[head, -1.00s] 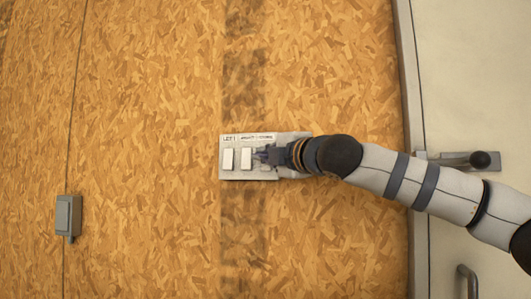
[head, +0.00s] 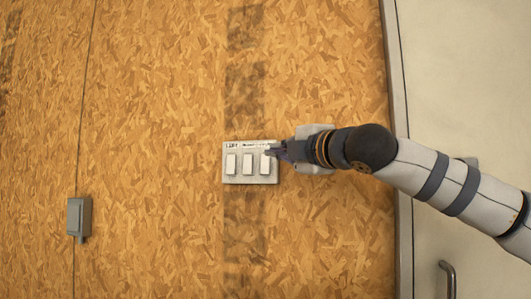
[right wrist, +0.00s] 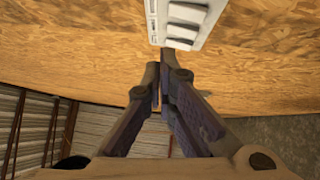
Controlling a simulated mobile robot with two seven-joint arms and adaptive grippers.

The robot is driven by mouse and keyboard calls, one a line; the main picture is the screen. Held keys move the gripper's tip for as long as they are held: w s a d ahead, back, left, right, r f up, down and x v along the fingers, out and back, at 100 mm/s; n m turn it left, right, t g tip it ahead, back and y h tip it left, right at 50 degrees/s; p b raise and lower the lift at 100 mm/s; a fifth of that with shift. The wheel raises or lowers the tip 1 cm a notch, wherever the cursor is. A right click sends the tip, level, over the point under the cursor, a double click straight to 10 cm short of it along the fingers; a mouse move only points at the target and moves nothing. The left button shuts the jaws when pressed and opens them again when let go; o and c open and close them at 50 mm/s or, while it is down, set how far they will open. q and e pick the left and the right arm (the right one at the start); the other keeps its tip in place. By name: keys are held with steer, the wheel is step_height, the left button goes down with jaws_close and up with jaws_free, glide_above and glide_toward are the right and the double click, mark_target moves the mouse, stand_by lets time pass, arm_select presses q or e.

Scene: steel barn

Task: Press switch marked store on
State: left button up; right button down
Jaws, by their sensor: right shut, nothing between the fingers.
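A pale switch plate (head: 250,179) is fixed to the chipboard wall, with three white rockers in a row: left (head: 231,165), middle (head: 247,164) and right (head: 265,166). Small labels run above them. The left one seems to read LOFT; the others are too small or partly covered to read surely. My right gripper (head: 275,152) is shut and empty, its tips at the plate's upper right by the right rocker; contact cannot be told. In the right wrist view, the gripper (right wrist: 161,80) shows below the plate (right wrist: 160,22). My left gripper is not in view.
A grey box (head: 79,217) is on the wall at the lower left. A pale door (head: 450,90) with a handle (head: 447,278) stands at the right, behind my right arm. The wall around the plate's left side is clear.

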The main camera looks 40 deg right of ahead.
steer(key=s, duration=0.2)
steer(key=s+r, duration=0.1)
steer(key=shift+s+a, duration=0.35)
